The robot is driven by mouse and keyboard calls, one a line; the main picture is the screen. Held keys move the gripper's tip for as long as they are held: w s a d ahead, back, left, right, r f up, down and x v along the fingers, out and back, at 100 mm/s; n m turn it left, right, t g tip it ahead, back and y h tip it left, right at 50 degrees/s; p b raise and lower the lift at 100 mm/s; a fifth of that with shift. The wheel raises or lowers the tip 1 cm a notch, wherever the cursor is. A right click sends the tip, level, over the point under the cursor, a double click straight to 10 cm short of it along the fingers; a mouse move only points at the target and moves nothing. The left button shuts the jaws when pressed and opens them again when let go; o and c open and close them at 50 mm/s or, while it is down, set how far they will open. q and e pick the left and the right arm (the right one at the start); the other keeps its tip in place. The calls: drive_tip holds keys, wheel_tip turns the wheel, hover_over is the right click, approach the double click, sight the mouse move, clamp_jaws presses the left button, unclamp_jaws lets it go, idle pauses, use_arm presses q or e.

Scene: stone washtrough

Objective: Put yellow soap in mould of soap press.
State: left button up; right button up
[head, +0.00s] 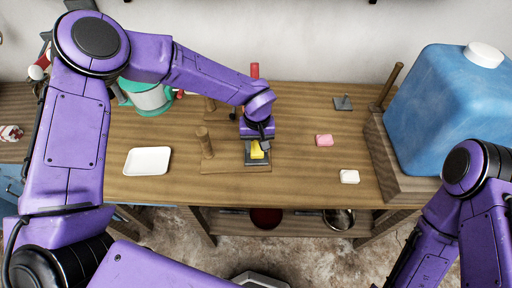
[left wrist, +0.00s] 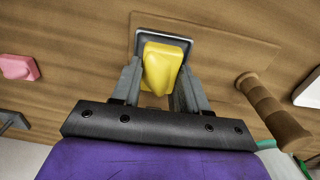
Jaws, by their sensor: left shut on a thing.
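The yellow soap (head: 257,150) is held between the fingers of my left gripper (head: 257,146). It also shows in the left wrist view (left wrist: 162,70), between the two grey fingers (left wrist: 160,85). The soap press is a wooden board (head: 220,168) with an upright wooden post (head: 205,143) and a dark grey square mould (head: 256,160). The soap is right over the mould and looks tilted; its lower end overlaps the mould (left wrist: 188,40) in the wrist view. I cannot tell whether it touches the mould's floor. My right gripper is out of view; only my right arm shows.
A pink soap (head: 324,140) and a white soap (head: 349,176) lie right of the press. A white dish (head: 147,161) lies left. A teal-and-white container (head: 150,97) stands at the back left, a big blue jug (head: 440,110) at the right. A small grey plate (head: 342,102) lies behind.

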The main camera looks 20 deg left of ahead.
sight(256, 148)
use_arm(q)
drive_tip(key=f, duration=0.3)
drive_tip(key=shift+w+a, duration=0.1)
drive_tip(key=shift+a, duration=0.1)
drive_tip(key=shift+c, duration=0.4)
drive_tip(key=shift+s+d+f, duration=0.1)
drive_tip(key=shift+s+f, duration=0.1)
clamp_jaws()
drive_tip(key=o, duration=0.7)
unclamp_jaws()
drive_tip(key=o, duration=0.4)
drive_tip(key=shift+f, duration=0.1)
drive_tip(key=shift+o, duration=0.2)
drive_tip(key=shift+w, duration=0.15)
wheel_tip(256, 148, up, 12)
drive_tip(key=b, duration=0.1)
